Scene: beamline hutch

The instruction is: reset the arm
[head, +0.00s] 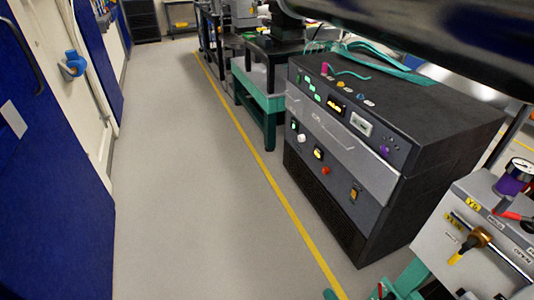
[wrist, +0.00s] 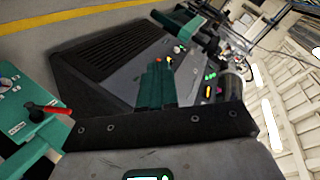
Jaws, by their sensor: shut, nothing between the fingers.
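My gripper (wrist: 157,66) shows in the wrist view as teal fingers beyond a dark bar with screws. The fingers are together, with nothing seen between them. Behind them in the picture is the dark equipment rack (wrist: 120,62), apparently tilted because of the camera's angle. I cannot tell the gap between fingers and rack. In the head view a dark part of my arm crosses the top right; the gripper does not show there.
The rack (head: 345,160) stands right of a yellow floor line (head: 262,165), with green straps on top. A grey panel with a valve (head: 480,238) is at lower right. Blue doors (head: 50,170) line the left. The grey floor (head: 190,190) between is clear. A green bench (head: 262,105) stands farther back.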

